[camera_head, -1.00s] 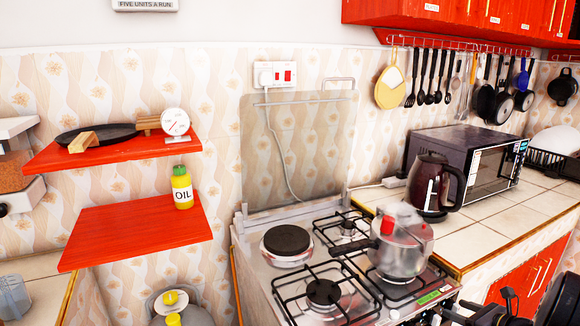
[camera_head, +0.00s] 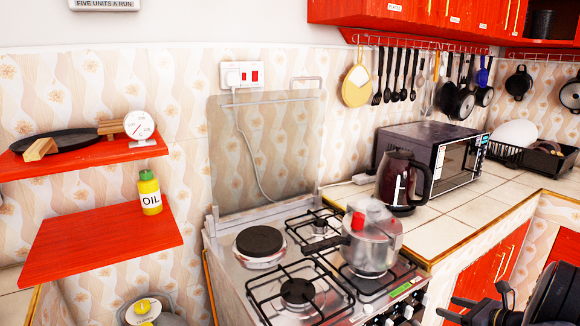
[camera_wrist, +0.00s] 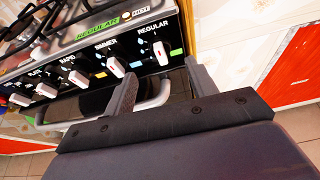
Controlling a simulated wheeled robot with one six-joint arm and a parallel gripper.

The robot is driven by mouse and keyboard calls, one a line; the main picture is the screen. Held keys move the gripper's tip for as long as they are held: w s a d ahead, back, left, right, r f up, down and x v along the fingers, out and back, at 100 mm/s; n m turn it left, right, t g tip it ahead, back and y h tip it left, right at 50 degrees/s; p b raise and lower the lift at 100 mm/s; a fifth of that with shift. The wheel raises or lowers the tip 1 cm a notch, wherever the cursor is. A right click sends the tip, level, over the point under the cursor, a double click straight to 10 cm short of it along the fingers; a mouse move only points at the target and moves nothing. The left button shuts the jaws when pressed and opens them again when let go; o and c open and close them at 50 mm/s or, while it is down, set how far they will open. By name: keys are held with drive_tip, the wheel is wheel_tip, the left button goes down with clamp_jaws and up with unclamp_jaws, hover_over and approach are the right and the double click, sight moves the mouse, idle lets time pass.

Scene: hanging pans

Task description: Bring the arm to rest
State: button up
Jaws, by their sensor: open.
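My gripper (camera_head: 478,305) shows at the lower right of the head view, partly cut off by the bottom edge, beside the front right corner of the stove (camera_head: 225,273). In the wrist view my gripper (camera_wrist: 164,88) has its two grey fingers apart, with nothing held between them. The fingers point toward the stove's front panel (camera_wrist: 85,62), with its white knobs (camera_wrist: 161,53) and handle bar (camera_wrist: 155,102). Whether a finger touches the panel or bar cannot be told.
A pot (camera_head: 372,250) sits on the stove. A dark kettle (camera_head: 399,181) and a microwave (camera_head: 440,160) stand on the tiled counter (camera_head: 455,212). Pans and utensils hang on the back wall.

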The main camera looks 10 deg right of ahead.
sight(427, 303)
drive_tip(key=x, duration=0.7)
drive_tip(key=shift+f+b, duration=0.25)
drive_tip(key=shift+b, duration=0.4)
drive_tip(key=shift+s+n+h+b, duration=0.15)
drive_tip(key=shift+n+h+b, duration=0.15)
drive_tip(key=shift+n+b, duration=0.15)
drive_tip(key=n+b, duration=0.1)
drive_tip(key=b, duration=0.2)
drive_tip(key=n+t+h+b, duration=0.1)
drive_tip(key=b, duration=0.2)
drive_tip(key=shift+a+n, duration=0.2)
drive_tip(key=shift+n, duration=0.05)
drive_tip(key=n+t+h+b, duration=0.1)
drive_tip(key=n+b, duration=0.1)
drive_tip(key=b, duration=0.3)
drive_tip(key=n+t+h+b, duration=0.1)
drive_tip(key=n+b, duration=0.1)
drive_tip(key=b, duration=0.3)
drive_tip(key=shift+s+a+f+h, duration=0.15)
drive_tip(key=shift+a+f+h, duration=0.05)
drive_tip(key=shift+h, duration=0.1)
drive_tip(key=p+v, duration=0.1)
drive_tip(key=v, duration=0.9)
drive_tip(key=shift+s+r+p, duration=0.2)
drive_tip(key=shift+r+p, duration=0.15)
drive_tip(key=shift+p, duration=0.05)
